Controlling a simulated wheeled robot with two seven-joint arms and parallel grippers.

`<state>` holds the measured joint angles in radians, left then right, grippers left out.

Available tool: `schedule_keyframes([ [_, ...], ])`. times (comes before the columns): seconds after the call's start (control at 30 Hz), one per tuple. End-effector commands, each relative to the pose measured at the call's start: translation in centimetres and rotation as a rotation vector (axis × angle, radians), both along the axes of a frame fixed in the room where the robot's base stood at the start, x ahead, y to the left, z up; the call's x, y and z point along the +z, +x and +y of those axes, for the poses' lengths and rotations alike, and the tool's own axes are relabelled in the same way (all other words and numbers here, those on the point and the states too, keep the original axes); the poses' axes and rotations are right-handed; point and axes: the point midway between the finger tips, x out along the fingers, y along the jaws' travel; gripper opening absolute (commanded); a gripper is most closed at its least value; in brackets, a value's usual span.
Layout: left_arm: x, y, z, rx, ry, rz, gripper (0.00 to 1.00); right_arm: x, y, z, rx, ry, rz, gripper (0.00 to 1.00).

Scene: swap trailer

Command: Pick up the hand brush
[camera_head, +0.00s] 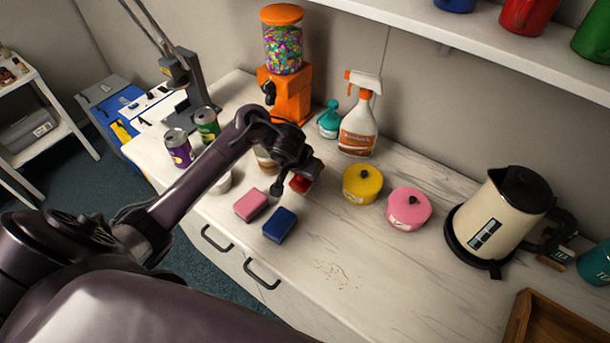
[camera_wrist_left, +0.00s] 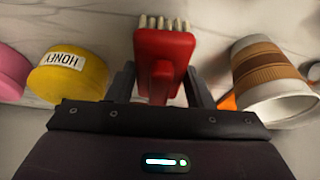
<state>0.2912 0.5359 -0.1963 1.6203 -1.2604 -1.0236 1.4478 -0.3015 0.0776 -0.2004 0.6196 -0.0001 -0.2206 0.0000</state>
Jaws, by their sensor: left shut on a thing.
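The hand brush is red with pale bristles (camera_wrist_left: 163,50) and shows between the two fingers of my left gripper (camera_wrist_left: 163,85) in the left wrist view. The fingers are shut on it. In the head view my left arm comes in from the left and reaches over the counter; only a red part of the brush (camera_head: 300,184) shows below the gripper (camera_head: 290,186). The head view does not clearly show whether the brush touches the counter. My right gripper is not in view.
On the counter (camera_head: 390,280), a pink sponge (camera_head: 251,204) and a blue sponge (camera_head: 280,225) lie in front. A yellow jar (camera_head: 361,185), pink jar (camera_head: 408,210), spray bottle (camera_head: 358,125) and kettle (camera_head: 500,218) stand right. A paper cup (camera_wrist_left: 270,80) is close beside the gripper. Crumbs (camera_head: 336,274) lie in front.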

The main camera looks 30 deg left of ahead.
Motion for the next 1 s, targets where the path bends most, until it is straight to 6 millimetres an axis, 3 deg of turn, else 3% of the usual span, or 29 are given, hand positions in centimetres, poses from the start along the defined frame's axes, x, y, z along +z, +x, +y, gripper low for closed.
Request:
schedule_keyframes([
  [0.2,7.3,0.2,0.0,0.000,0.001,-0.008,0.20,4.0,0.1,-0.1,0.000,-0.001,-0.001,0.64],
  [0.43,13.8,0.1,0.2,0.000,0.005,-0.003,0.20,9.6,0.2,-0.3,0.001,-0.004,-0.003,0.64],
  [0.5,14.0,0.4,0.2,-0.006,0.010,-0.015,0.20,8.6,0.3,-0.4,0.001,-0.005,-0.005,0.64],
  [0.8,16.9,0.3,0.0,-0.004,0.003,-0.009,0.20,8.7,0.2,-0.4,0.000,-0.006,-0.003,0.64],
  [1.0,17.5,0.1,0.0,0.000,0.000,-0.003,0.20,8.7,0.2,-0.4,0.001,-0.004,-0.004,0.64],
])
